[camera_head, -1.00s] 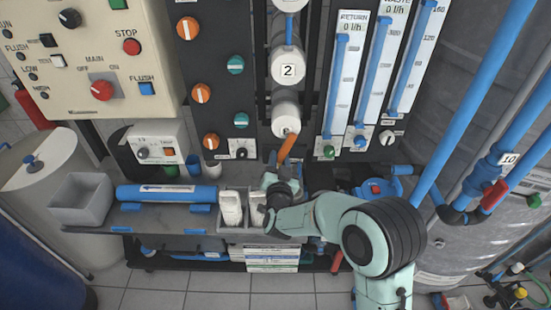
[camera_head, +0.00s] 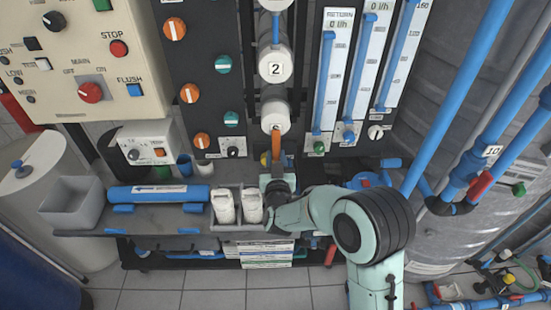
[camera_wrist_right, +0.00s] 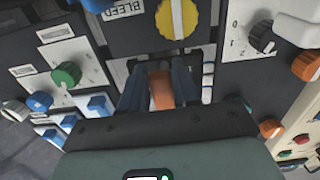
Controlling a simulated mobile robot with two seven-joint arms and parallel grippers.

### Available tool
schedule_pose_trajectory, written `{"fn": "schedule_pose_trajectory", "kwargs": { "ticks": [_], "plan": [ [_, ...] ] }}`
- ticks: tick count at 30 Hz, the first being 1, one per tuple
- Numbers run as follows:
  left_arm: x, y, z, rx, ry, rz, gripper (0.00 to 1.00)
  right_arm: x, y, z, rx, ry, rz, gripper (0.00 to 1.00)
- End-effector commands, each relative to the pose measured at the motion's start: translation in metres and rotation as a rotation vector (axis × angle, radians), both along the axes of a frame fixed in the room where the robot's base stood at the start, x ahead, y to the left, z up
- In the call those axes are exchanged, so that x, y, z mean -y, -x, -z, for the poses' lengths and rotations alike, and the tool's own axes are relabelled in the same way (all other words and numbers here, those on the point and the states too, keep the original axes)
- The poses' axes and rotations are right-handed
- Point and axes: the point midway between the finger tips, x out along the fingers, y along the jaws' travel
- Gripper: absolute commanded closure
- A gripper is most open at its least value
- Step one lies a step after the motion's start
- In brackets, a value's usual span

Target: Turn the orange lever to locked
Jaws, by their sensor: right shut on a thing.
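The orange lever (camera_head: 276,145) hangs upright, straight below the white cylinder marked 2, at the lower middle of the dark rack panel. My right gripper (camera_head: 277,168) is at the lever's lower end, in front of the panel. In the right wrist view the orange lever (camera_wrist_right: 161,90) sits between the two dark fingers of my right gripper (camera_wrist_right: 160,92), which are shut on it. The lever's pivot is hidden in the wrist view. My left gripper is not in view.
A grey shelf (camera_head: 88,224) below holds white bottles (camera_head: 223,206), a blue cartridge (camera_head: 158,194) and a grey bin (camera_head: 72,204). Orange knobs (camera_head: 189,93) and flow tubes (camera_head: 326,85) flank the lever. A yellow knob (camera_wrist_right: 177,18) is close above it in the wrist view.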

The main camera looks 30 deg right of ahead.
Motion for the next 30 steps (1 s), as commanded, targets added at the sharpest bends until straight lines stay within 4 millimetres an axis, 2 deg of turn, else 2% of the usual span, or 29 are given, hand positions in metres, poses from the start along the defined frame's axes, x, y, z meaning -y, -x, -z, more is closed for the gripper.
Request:
{"fn": "schedule_pose_trajectory", "kwargs": {
  "ticks": [5, 6, 15, 19, 23, 30],
  "plan": [
    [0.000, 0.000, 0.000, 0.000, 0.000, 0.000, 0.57, 0.001, 0.001, 0.001, -0.004, 0.000, 0.001, 1.00],
    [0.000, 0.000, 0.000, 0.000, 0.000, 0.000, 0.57, 0.001, 0.001, 0.001, -0.004, 0.000, 0.001, 0.64],
    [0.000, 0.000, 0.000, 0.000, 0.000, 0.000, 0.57, 0.000, 0.001, 0.000, -0.001, -0.001, 0.001, 0.64],
    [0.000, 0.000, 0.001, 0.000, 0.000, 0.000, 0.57, -0.005, 0.009, 0.000, 0.001, -0.002, 0.000, 0.64],
    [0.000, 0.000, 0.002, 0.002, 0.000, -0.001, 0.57, -0.018, 0.028, 0.001, 0.000, -0.004, -0.003, 0.64],
    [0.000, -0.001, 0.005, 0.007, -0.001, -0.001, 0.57, -0.046, 0.075, 0.001, -0.002, -0.002, -0.003, 0.64]
  ]
}}
